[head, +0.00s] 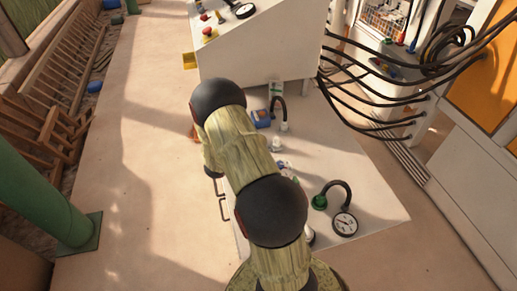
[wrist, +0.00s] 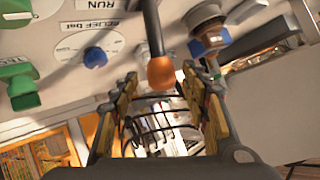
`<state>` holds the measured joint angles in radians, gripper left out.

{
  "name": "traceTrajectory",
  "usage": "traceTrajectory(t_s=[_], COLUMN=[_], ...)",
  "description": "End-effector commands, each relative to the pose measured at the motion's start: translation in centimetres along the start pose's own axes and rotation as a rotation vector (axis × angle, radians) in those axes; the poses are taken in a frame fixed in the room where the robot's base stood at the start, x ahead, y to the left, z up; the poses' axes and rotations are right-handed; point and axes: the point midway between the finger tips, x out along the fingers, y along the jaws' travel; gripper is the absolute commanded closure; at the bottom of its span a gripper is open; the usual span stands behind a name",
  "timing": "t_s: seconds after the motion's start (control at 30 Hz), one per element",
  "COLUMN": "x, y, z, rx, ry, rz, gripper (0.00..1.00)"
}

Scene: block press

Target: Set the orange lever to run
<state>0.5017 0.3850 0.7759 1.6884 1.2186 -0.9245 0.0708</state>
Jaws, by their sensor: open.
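The lever shows in the wrist view as a dark rod with an orange knob (wrist: 161,73) at its end, hanging down from the top edge. My gripper (wrist: 159,82) is open, one finger on each side of the knob in the picture. I see gaps on both sides, and cannot tell whether the knob is fully between the fingertips in depth. An upside-down RUN label (wrist: 88,26) is at upper left of the lever. In the head view my own arm hides the gripper and the lever.
A blue dial (wrist: 95,56) under a RELIEF bar label, a green TEST part (wrist: 24,92) and a blue-and-metal fitting (wrist: 210,42) surround the lever. In the head view a gauge (head: 345,224) stands on the white cabinet (head: 385,205); black cables (head: 360,92) run at right.

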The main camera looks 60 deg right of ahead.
Motion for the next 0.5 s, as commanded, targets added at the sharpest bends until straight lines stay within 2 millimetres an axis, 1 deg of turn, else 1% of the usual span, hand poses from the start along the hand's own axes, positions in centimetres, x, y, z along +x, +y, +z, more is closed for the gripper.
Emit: traceTrajectory(t_s=[0.03, 0.2, 0.33, 0.5], x=[-1.0, -2.8, -3.4, -3.5], y=[-0.1, -0.1, 0.1, 0.1], z=[0.1, 0.1, 0.0, 0.0], rx=[-0.002, -0.001, -0.001, -0.001], ry=[-0.001, -0.001, 0.000, 0.000], rz=[-0.003, -0.002, 0.001, 0.001], gripper=[0.54, 0.54, 0.54, 0.54])
